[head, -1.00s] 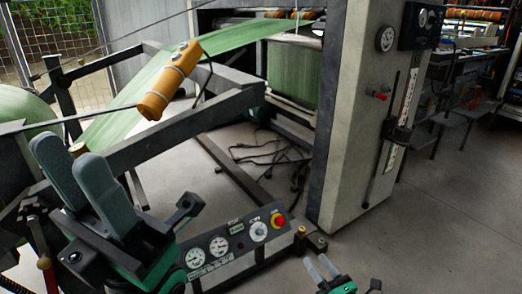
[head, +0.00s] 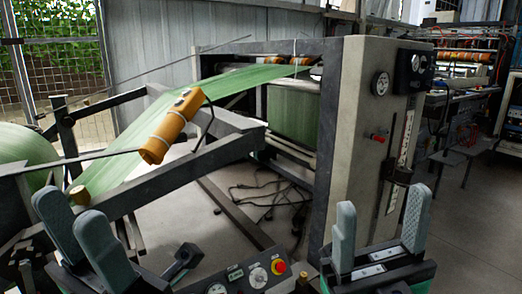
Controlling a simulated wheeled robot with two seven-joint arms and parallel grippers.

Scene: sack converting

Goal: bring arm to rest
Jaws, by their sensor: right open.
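My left gripper (head: 80,232) is at the lower left, its two grey fingers pointing up. A gap shows between the fingers, but they overlap partly from this angle and I cannot tell how wide it is. Nothing shows between them. It is in front of the frame of the green roll stand. My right gripper (head: 380,240) is at the lower right, in front of the pale machine column. Its two fingers stand upright and well apart, with nothing between them.
A control panel (head: 235,282) with gauges and a red button (head: 279,267) lies between my grippers. A yellow pendant (head: 170,126) hangs over the green web (head: 128,146). The machine column (head: 356,150) stands behind my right gripper. Cables lie on the floor. Open floor (head: 465,215) is at the right.

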